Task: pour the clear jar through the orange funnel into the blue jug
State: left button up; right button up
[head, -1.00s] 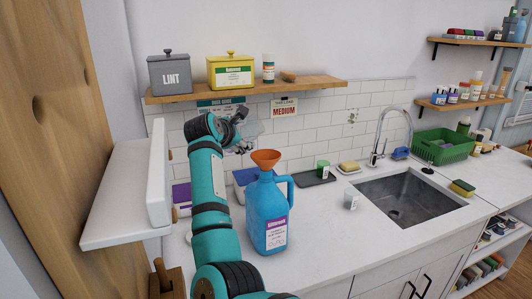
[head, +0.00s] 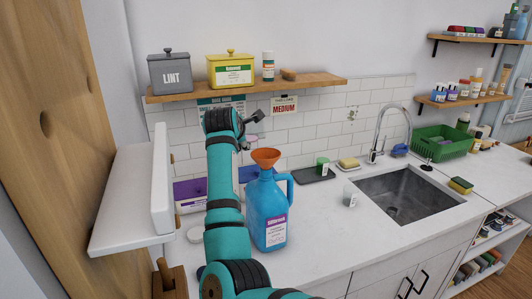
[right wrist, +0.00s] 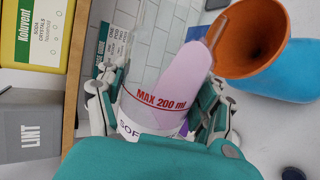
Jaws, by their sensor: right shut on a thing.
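The blue jug (head: 266,210) stands upright on the counter. The orange funnel (head: 266,156) sits in its mouth; the funnel (right wrist: 255,38) and jug (right wrist: 285,85) also show in the right wrist view. My right gripper (right wrist: 155,110) is shut on the clear jar (right wrist: 150,97), which is marked MAX 200 ml. The jar is tilted, and its lilac liquid (right wrist: 178,75) reaches toward the funnel's rim. Whether liquid enters the funnel I cannot tell. In the head view my right gripper (head: 250,128) is behind and slightly left of the funnel, with the jar mostly hidden. My left gripper is not in view.
A shelf (head: 300,83) with a grey LINT tin (head: 169,73) and a yellow tin (head: 230,72) hangs above. A small cup (head: 349,196) stands right of the jug, before the sink (head: 400,200). A white wall unit (head: 130,195) is at left.

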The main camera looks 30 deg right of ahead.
jog(key=shift+f+m+b, duration=0.15)
jog(key=shift+m+b, duration=0.15)
jog(key=shift+b, duration=0.1)
jog(key=shift+s+d+f+m+t+y+b, duration=0.15)
jog(key=shift+m+t+y+b, duration=0.2)
jog(key=shift+b, duration=0.3)
jog(key=shift+r, duration=0.2)
jog(key=shift+w+a+r, duration=0.1)
jog(key=shift+w+a, duration=0.15)
jog(key=shift+y, duration=0.25)
jog(key=shift+r+m+t+b, duration=0.25)
jog(key=shift+m+b, duration=0.2)
jog(key=shift+b, duration=0.15)
dwell(0.6)
jog(key=shift+s+d+f+m+t+y+b, duration=0.15)
jog(key=shift+d+f+m+t+y+b, duration=0.25)
jog(key=shift+b, duration=0.85)
jog(key=shift+a+r, duration=0.1)
jog(key=shift+r, duration=0.05)
